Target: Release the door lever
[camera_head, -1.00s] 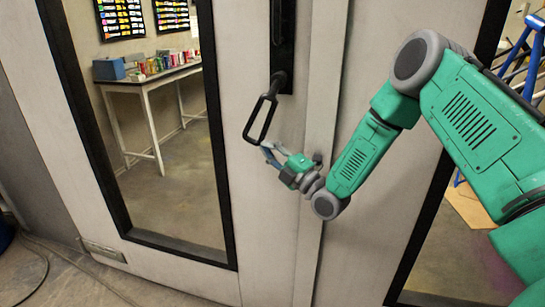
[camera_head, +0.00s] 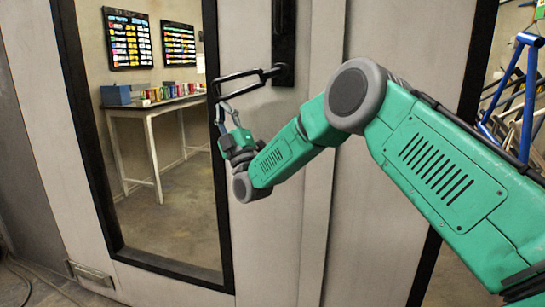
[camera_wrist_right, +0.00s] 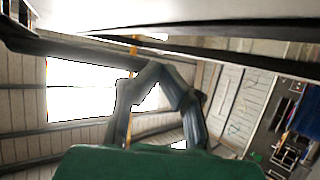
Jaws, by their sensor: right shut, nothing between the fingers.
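The door lever (camera_head: 238,76) is a black open loop. It sticks out to the left, nearly level, from a black lock plate (camera_head: 284,40) on the pale door (camera_head: 272,180). My right gripper (camera_head: 224,106) is shut and empty just under the lever's left end, fingers pointing up. I cannot tell whether they touch the lever. In the right wrist view the fingers (camera_wrist_right: 162,85) come together in front of a bright background. A dark bar (camera_wrist_right: 70,50) beside them looks like the lever. My left gripper is out of view.
The door has a tall window in a black frame (camera_head: 88,130). Through it show a table (camera_head: 150,108) with small coloured cans and charts on the wall. Blue frame tubes (camera_head: 515,85) stand at the far right. My right arm covers much of the right side.

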